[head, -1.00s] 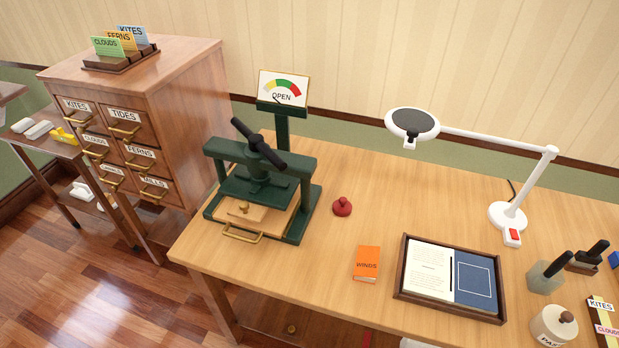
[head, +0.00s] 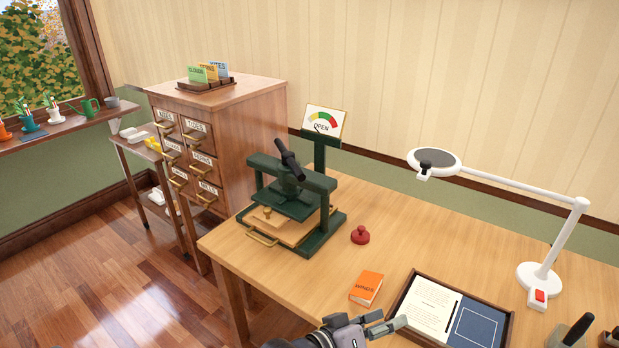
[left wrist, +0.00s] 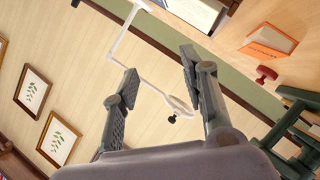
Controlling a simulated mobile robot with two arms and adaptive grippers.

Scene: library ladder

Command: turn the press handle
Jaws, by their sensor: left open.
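The press (head: 297,203) is a dark green frame standing on the left part of the wooden table. Its press handle (head: 288,159), a dark bar on the central screw, sits above the crossbeam and is tilted in the picture. A dial sign (head: 325,123) reading OPEN stands behind it. My left gripper (head: 387,322) is at the bottom of the head view, in front of and below the press, apart from it and empty. In the left wrist view its two fingers (left wrist: 155,78) are spread apart, with part of the green press (left wrist: 300,125) at the right edge. My right gripper is not visible.
An orange book (head: 367,288), a red knob-like piece (head: 360,235) and a dark tray (head: 405,296) with papers lie right of the press. A white lamp (head: 548,265) stands farther right. A drawer cabinet (head: 265,112) is at the left.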

